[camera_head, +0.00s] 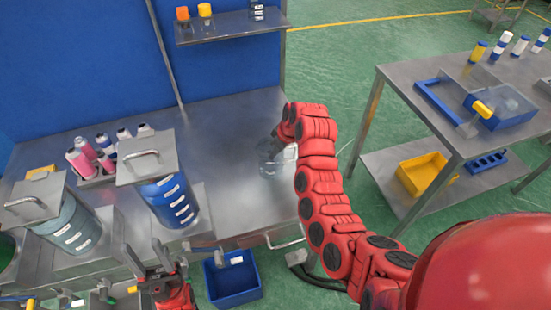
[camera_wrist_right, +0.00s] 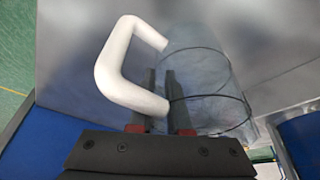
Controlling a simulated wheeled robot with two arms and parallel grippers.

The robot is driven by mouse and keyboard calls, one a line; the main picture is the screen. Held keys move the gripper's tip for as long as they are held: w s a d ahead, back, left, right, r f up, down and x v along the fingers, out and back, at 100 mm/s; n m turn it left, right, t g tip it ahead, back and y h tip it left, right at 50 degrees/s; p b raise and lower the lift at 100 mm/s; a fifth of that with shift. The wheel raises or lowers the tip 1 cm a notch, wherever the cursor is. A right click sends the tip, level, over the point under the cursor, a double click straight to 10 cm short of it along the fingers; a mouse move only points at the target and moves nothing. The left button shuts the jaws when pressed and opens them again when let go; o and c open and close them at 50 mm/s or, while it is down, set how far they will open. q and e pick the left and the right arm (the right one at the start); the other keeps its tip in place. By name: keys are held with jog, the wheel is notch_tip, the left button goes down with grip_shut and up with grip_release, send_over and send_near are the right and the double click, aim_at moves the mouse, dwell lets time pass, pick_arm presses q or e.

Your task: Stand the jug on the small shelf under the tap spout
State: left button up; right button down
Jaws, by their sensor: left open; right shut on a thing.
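The jug (camera_head: 269,160) is clear, with a white handle, and shows over the back table beside my right forearm. In the right wrist view the clear jug (camera_wrist_right: 210,88) lies right of its white handle (camera_wrist_right: 115,65). My right gripper (camera_wrist_right: 161,88) is shut on the handle's near end. In the head view my red right arm mostly hides that gripper. My left gripper (camera_head: 164,268) is open and empty at the lower left, in front of the blue drum (camera_head: 171,200). A teal drum (camera_head: 68,225) stands left of it.
Several bottles (camera_head: 85,158) stand behind the drums. A wall shelf (camera_head: 232,28) is above; another table (camera_head: 425,75) stands at the right.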

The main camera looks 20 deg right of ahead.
jog(key=shift+f+p, duration=1)
jog(key=shift+f, duration=0.95)
jog(key=c, duration=0.9)
grip_release()
jog(key=shift+o, duration=0.2)
jog(key=shift+r, duration=0.1)
